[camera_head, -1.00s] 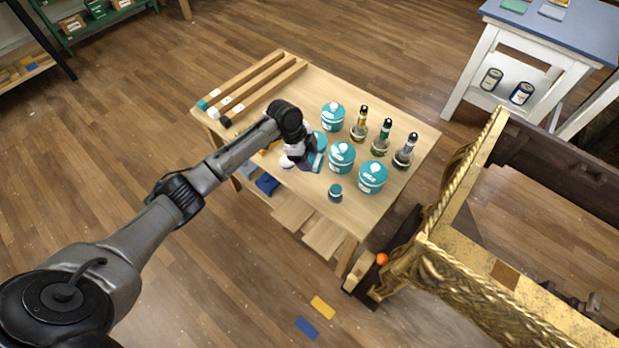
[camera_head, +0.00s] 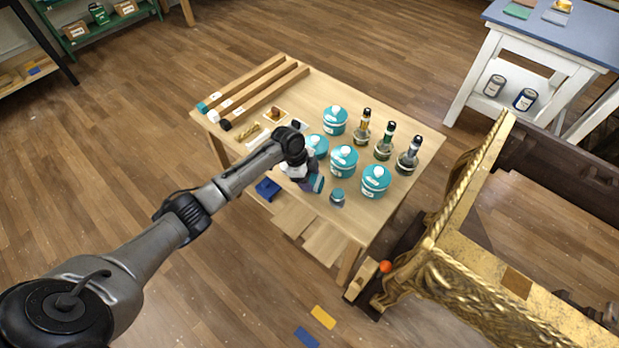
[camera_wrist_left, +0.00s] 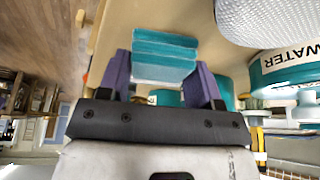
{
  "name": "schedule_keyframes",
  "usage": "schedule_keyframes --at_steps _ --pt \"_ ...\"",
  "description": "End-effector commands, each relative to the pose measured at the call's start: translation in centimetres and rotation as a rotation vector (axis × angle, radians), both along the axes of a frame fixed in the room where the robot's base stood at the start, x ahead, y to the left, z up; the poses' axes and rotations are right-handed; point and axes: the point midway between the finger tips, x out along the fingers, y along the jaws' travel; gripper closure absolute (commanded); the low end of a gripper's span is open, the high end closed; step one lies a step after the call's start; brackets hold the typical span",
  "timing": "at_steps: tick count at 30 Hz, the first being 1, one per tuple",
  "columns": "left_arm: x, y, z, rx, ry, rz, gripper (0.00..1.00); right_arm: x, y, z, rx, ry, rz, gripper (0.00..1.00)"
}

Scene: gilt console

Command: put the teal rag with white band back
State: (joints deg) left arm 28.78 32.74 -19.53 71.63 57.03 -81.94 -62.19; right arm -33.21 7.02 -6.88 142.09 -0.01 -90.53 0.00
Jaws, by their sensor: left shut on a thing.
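The teal rag with white band (camera_wrist_left: 164,58) is a folded block between the purple fingers of my left gripper (camera_wrist_left: 165,82) in the left wrist view. The gripper is shut on it. Only a little of the rag (camera_head: 318,184) shows there. Whether the rag touches the tabletop cannot be told. My right gripper is not in view.
Several teal-lidded tubs (camera_head: 376,181) and three bottles (camera_head: 408,160) stand right of and behind the gripper. Long wooden bars (camera_head: 262,92) lie at the table's left. A blue cloth (camera_head: 267,188) lies on the lower shelf. The gilt console (camera_head: 470,180) stands close on the right.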

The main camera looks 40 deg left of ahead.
Motion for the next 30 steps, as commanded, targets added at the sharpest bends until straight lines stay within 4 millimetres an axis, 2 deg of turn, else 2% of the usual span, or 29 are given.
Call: schedule_keyframes --at_steps 2,3,11,20,23,30 --pt "0.0 0.0 -0.1 0.000 0.000 0.000 0.60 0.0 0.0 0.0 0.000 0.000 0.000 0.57" --pt "0.0 0.0 -0.2 0.000 0.000 0.000 0.40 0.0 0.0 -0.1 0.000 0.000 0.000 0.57" --pt "0.0 0.0 -0.1 0.000 0.000 0.000 0.16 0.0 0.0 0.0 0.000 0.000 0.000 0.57" --pt "0.0 0.1 0.3 0.000 0.000 0.000 0.16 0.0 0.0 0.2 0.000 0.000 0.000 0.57" --pt "-0.2 0.4 1.3 0.001 0.000 0.000 0.16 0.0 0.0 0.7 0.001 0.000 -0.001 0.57" --pt "-0.8 2.0 5.5 0.003 -0.001 0.001 0.16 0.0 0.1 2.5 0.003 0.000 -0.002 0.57"
